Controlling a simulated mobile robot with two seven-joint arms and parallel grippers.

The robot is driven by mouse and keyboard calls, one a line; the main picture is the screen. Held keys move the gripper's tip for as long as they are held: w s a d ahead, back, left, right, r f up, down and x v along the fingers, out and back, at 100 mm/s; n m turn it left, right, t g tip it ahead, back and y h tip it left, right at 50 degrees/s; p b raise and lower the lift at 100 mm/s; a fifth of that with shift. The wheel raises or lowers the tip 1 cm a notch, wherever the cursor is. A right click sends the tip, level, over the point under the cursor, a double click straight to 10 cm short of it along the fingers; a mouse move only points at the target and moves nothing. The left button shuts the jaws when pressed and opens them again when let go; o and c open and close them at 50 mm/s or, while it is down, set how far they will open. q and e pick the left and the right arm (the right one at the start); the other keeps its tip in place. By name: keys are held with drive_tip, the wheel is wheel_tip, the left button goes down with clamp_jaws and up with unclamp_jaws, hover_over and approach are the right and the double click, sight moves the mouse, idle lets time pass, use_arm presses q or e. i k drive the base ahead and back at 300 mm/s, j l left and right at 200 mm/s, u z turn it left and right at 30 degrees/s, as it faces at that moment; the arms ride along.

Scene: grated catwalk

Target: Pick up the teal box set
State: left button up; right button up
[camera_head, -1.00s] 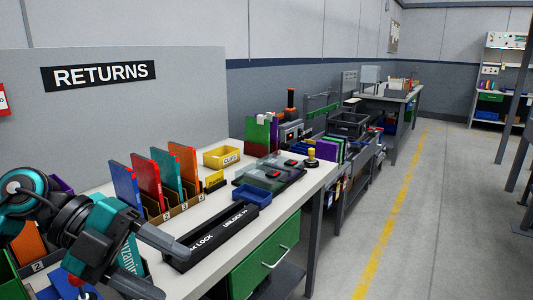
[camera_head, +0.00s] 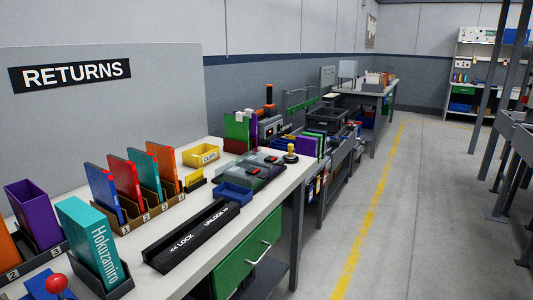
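The teal box set (camera_head: 92,243) stands at the lower left of the head view, on the near part of the white table. White letters reading "Hokuzamiro" run down its right face. Its lower end sits in a dark, shallow holder (camera_head: 118,286), and it leans slightly. Nothing covers its upper part. A slimmer teal upright item (camera_head: 143,174) stands in a numbered cardboard rack (camera_head: 172,212) with blue, red and orange ones. Neither of my grippers shows in the head view now.
A black lock bar (camera_head: 193,238) lies along the table's front edge. A yellow clips tray (camera_head: 201,156) and a blue tray (camera_head: 233,194) lie farther back. The aisle at right is open.

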sight(88, 231)
drive_tip(key=u, duration=1.85)
drive_tip(key=j+z, duration=0.25)
drive_tip(key=j, duration=0.15)
drive_tip(key=k, duration=0.05)
